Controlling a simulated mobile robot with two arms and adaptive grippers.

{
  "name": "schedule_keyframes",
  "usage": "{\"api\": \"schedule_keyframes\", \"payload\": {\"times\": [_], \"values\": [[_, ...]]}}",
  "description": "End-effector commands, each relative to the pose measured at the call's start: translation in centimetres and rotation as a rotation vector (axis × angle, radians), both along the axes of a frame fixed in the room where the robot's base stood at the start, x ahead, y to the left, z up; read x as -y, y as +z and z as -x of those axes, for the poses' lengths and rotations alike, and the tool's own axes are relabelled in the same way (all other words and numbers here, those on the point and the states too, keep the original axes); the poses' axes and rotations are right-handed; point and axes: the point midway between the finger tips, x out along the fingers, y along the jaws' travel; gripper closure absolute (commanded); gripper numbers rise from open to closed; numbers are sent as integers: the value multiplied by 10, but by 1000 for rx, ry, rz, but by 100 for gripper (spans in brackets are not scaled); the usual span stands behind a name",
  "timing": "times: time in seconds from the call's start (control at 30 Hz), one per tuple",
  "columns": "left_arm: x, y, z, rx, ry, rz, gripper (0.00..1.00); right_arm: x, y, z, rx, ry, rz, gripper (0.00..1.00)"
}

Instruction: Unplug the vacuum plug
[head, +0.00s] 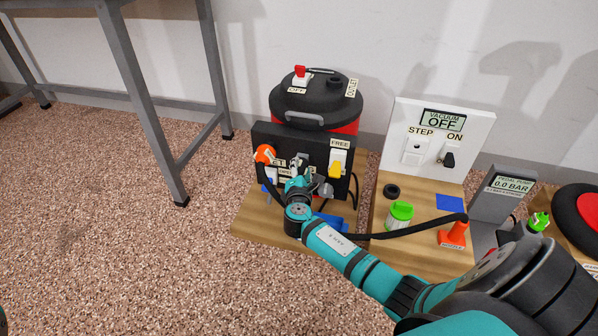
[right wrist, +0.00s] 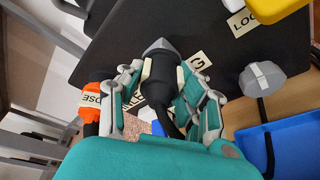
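In the right wrist view a black plug (right wrist: 163,75) with a black cable stands between the fingers of my right gripper (right wrist: 163,80). The pale finger pads touch it on both sides. Its far end meets a grey faceted piece (right wrist: 160,46) at the dark panel; I cannot tell how deep it sits. In the head view my right gripper (head: 298,170) is at the dark panel (head: 290,138) below the vacuum (head: 315,98), and its hand mostly hides the plug. My left gripper is not in view.
An orange hose end (head: 264,153) is left of the gripper, a yellow lever (head: 335,169) under a FREE label and a grey faceted knob (head: 325,190) right. A white panel reading VACUUM OFF (head: 442,122) stands further right. A metal table (head: 138,75) is left; floor there is clear.

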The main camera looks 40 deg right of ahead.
Motion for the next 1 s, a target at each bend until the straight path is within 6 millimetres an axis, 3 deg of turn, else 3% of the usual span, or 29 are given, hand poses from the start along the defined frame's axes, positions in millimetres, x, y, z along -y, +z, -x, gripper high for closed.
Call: {"api": "schedule_keyframes", "payload": {"times": [0.03, 0.2, 0.57, 1.0], "values": [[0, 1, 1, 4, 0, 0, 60, 0, 0, 0, 1, 0, 0, 57], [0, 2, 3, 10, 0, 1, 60, 0, 0, 0, 0, 0, 0, 38], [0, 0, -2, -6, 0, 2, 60, -5, 0, 6, -1, 2, -1, 38], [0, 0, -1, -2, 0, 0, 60, -54, 16, 75, 0, 2, -2, 38]]}}
